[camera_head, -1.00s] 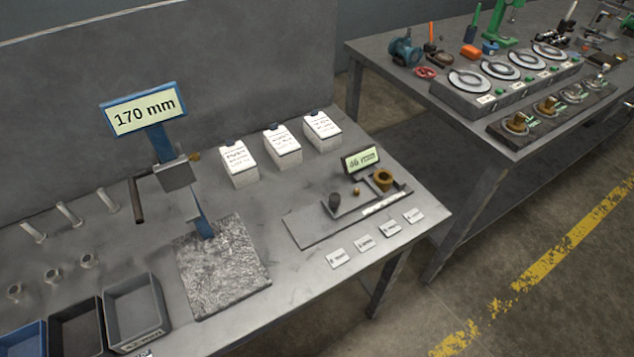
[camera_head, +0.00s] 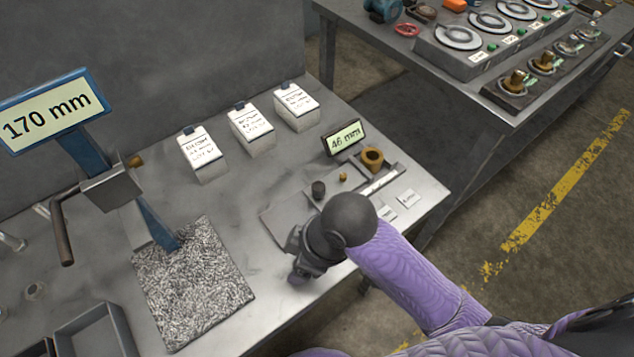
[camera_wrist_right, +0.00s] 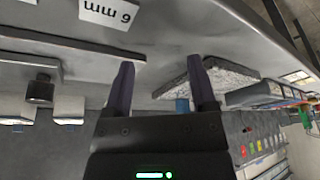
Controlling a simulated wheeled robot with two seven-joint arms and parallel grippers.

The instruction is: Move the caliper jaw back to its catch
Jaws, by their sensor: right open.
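The caliper lies on the grey bench at the right, with a flat grey beam (camera_head: 280,222) and a small display (camera_head: 344,138) reading 46 mm. A dark round knob (camera_head: 318,188), a small brass knob (camera_head: 343,176) and a brass ring (camera_head: 372,158) stand on it. My right gripper (camera_head: 298,262) is in front of the beam, and my forearm hides part of the caliper. In the right wrist view my right gripper (camera_wrist_right: 163,85) is open with nothing between its fingers. The beam (camera_wrist_right: 70,46) and dark knob (camera_wrist_right: 40,90) show to its left. My left gripper is not in view.
A rough speckled plate (camera_head: 195,285) lies left of my right gripper, beside a blue stand with a 170 mm sign (camera_head: 52,112). Three white-labelled blocks (camera_head: 250,125) stand behind. Small labels (camera_head: 407,199) lie along the front edge. A second table (camera_head: 470,85) stands at the right.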

